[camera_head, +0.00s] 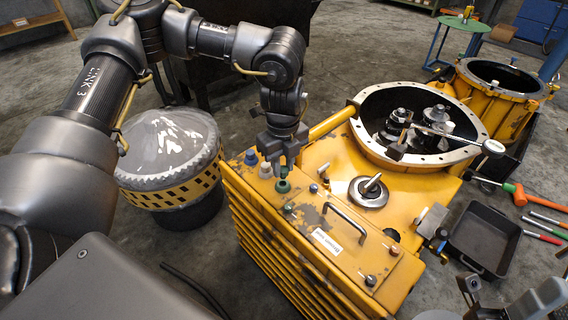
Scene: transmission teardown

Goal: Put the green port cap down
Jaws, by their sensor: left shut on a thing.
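My left gripper (284,162) points down over the near left part of the yellow housing's top (330,220). It is shut on a green port cap (283,185), which shows just below the fingertips. The cap is right at the housing's top; whether it touches the surface I cannot tell. A second, darker green cap (288,209) sits on the top just in front. A white cap (266,171) and a blue cap (251,157) stand to the left of the fingers.
A metal handle (345,222) and a round lever fitting (369,190) rise from the housing. Behind is the open round casing (420,118) with gears. A black tray (484,238) and hand tools (520,195) lie right. A wrapped drum (170,160) stands left.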

